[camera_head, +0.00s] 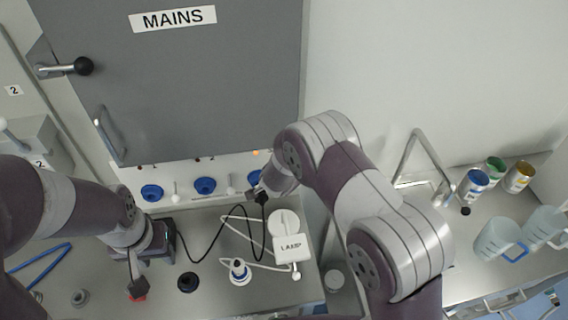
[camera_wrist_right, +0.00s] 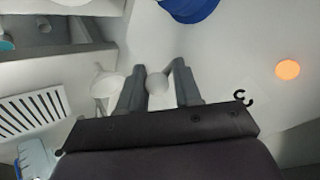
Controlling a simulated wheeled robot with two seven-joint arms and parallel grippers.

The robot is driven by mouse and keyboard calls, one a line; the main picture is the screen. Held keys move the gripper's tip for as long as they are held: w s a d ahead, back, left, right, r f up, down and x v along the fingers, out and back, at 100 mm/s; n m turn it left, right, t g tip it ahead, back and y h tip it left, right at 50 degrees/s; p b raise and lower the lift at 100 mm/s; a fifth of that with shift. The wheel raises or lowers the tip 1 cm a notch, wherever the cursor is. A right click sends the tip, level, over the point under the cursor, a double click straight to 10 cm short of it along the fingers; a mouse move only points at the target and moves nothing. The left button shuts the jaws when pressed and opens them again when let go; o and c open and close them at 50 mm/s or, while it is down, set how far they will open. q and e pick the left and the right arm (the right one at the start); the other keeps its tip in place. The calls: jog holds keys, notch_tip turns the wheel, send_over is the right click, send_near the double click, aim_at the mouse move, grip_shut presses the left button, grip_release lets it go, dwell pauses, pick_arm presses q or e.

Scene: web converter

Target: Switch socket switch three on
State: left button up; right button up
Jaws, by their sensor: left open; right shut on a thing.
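A row of blue sockets sits on the white panel under the grey MAINS cabinet: the left one (camera_head: 152,192), the middle one (camera_head: 205,186) and the right one (camera_head: 254,177). White switch levers stand beside the left (camera_head: 175,192) and middle (camera_head: 228,185) sockets. The third switch is hidden by my right arm in the head view. In the right wrist view, its round white knob (camera_wrist_right: 157,84) sits between the fingers of my right gripper (camera_wrist_right: 158,82), which is shut on it. An orange light (camera_head: 255,153) glows above the right socket. My left gripper (camera_head: 137,286) is open, low over the counter.
A white box marked LAMP (camera_head: 290,247) and a white-and-blue plug (camera_head: 239,271) with cables lie on the counter. A black round piece (camera_head: 187,282) is nearby. Cans (camera_head: 473,186) and clear jugs (camera_head: 498,238) stand at the right. The cabinet has a black-knobbed handle (camera_head: 83,66).

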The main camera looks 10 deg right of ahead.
jog(key=shift+s+f+p, duration=0.15)
jog(key=shift+p, duration=0.15)
jog(key=o, duration=1)
jog(key=shift+w+r, duration=0.3)
jog(key=shift+r, duration=0.05)
